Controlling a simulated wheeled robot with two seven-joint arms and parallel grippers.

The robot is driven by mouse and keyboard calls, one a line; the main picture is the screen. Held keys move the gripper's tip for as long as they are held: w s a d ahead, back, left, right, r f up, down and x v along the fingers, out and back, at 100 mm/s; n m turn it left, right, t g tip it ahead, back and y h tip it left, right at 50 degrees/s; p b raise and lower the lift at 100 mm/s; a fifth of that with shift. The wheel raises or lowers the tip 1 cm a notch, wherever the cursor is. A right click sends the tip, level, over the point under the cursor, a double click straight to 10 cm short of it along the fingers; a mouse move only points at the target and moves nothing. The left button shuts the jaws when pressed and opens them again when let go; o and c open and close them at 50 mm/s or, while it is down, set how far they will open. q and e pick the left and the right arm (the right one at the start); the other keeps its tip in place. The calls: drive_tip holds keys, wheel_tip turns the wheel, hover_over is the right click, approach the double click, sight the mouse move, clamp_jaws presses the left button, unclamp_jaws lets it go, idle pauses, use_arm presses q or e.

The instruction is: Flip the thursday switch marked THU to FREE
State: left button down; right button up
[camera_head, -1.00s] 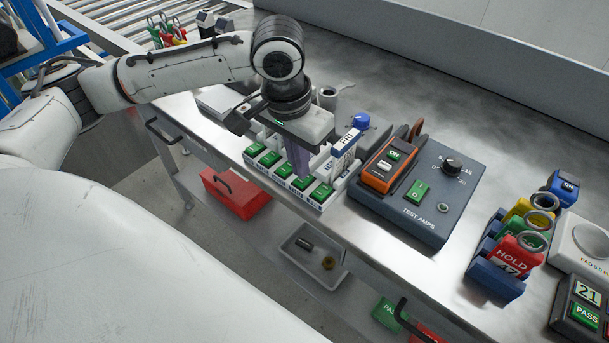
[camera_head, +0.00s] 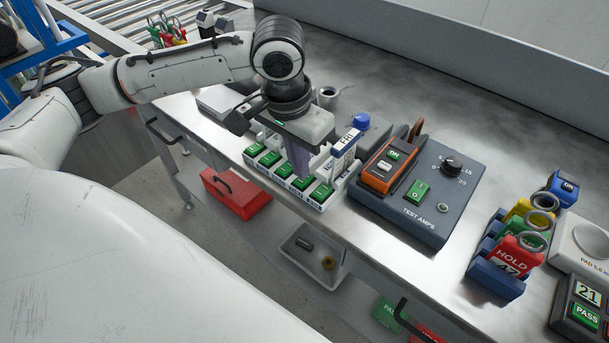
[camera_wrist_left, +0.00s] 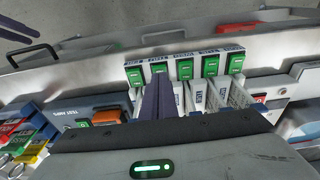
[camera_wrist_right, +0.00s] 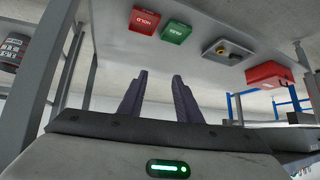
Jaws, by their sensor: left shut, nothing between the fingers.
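A pale switch strip (camera_head: 312,205) with a row of green rocker switches stands at the front of the bench. In the head view the fourth green switch from the left (camera_head: 301,181) sits beside my left gripper (camera_head: 300,172). My right gripper (camera_wrist_right: 161,75) is open and empty, away from the strip.
White slotted dividers with a FRI tag (camera_head: 348,142) stand behind the strip, close to my left fingers. A test amps box (camera_head: 410,215) with an orange meter (camera_head: 385,176) is to the right. Colored tags (camera_head: 510,252) stand further right. Bare bench lies behind the box.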

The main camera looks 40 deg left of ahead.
sight(300, 181)
use_arm(q)
drive_tip(key=shift+f, duration=0.85)
idle(0.9)
wheel_tip(300, 181, up, 2)
drive_tip(key=shift+r+p, duration=0.1)
drive_tip(key=shift+p, duration=1.15)
drive_tip(key=shift+r+p, duration=0.25)
drive_tip(key=shift+p, duration=0.2)
drive_tip(key=shift+r+p, duration=0.2)
drive_tip(key=shift+p, duration=0.1)
drive_tip(key=shift+r+p, duration=0.25)
drive_tip(key=shift+p, duration=0.1)
drive_tip(key=shift+r+p, duration=0.7)
drive_tip(key=shift+p, duration=0.3)
wheel_tip(300, 181, up, 2)
drive_tip(key=shift+p, duration=1.05)
